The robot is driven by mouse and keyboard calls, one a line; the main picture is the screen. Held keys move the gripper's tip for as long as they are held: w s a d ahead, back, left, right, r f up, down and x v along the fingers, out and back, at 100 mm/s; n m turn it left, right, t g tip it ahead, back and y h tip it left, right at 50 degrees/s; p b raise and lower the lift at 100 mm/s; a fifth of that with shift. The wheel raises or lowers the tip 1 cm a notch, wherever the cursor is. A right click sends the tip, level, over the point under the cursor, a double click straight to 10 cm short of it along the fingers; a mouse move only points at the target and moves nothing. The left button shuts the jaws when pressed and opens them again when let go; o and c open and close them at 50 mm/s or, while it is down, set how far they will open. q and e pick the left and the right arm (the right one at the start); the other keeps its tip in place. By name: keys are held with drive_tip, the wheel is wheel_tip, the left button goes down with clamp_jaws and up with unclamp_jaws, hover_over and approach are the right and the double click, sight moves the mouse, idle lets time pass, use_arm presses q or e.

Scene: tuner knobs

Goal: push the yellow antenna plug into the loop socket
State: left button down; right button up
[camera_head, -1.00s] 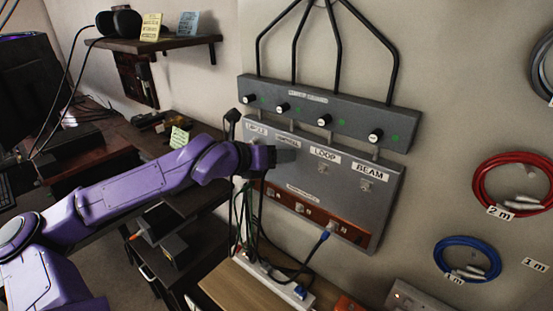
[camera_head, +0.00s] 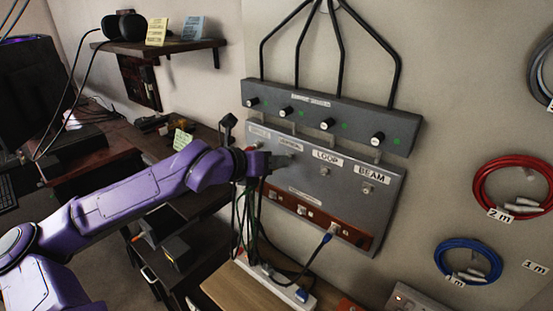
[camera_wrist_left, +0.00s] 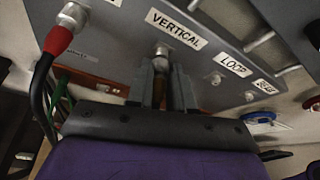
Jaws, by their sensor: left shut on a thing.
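My left gripper (camera_head: 283,161) is at the grey socket panel (camera_head: 385,205), just below the VERTICAL label. In the left wrist view its fingers (camera_wrist_left: 163,85) are shut on a brownish-yellow plug (camera_wrist_left: 158,92), mostly hidden between them. A metal socket or plug tip (camera_wrist_left: 162,50) shows straight ahead of the fingers under VERTICAL. I cannot tell whether the plug is seated there. The loop socket (camera_head: 325,172) is bare, to the right of the gripper. It also shows in the left wrist view (camera_wrist_left: 215,78), under the LOOP label.
A red plug (camera_wrist_left: 58,42) with a black cable is at a socket left of VERTICAL. The BEAM socket (camera_head: 368,189) is bare. A box with knobs (camera_head: 330,118) is above. Dark cables hang below the gripper. A power strip (camera_head: 285,285) lies below, and coiled cables (camera_head: 468,262) hang at right.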

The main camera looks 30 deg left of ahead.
use_arm(q)
drive_tip(key=shift+s, duration=1.3)
drive_tip(key=shift+a, duration=0.1)
